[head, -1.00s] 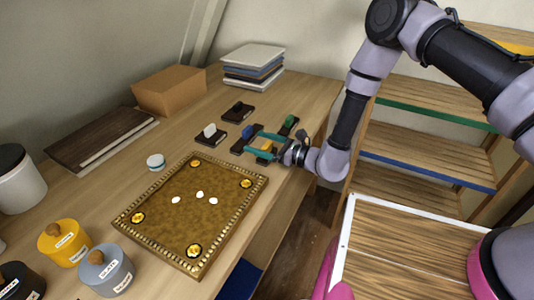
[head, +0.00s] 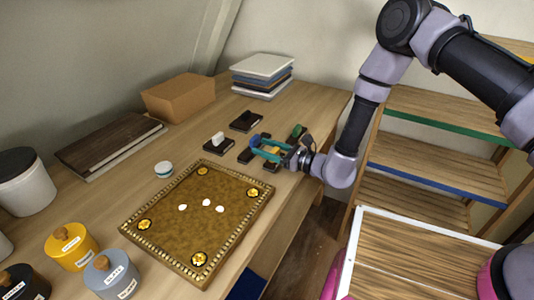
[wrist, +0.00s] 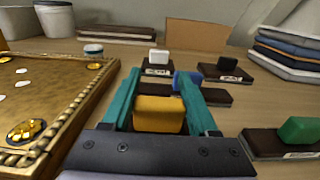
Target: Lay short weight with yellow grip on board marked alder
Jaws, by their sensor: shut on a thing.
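My gripper (head: 268,149) has its teal fingers closed on the yellow grip (wrist: 158,115) of a weight near the right edge of the console. No lettering reading alder is legible, so I cannot tell which board that is.
Weights with green (wrist: 299,130), white (wrist: 158,56) and black (wrist: 229,63) grips stand close by. A gilt-framed panel (head: 240,205) lies left of my gripper. Books (head: 263,66) and a box (head: 179,98) stand behind. Slatted shelves (head: 430,155) are at right.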

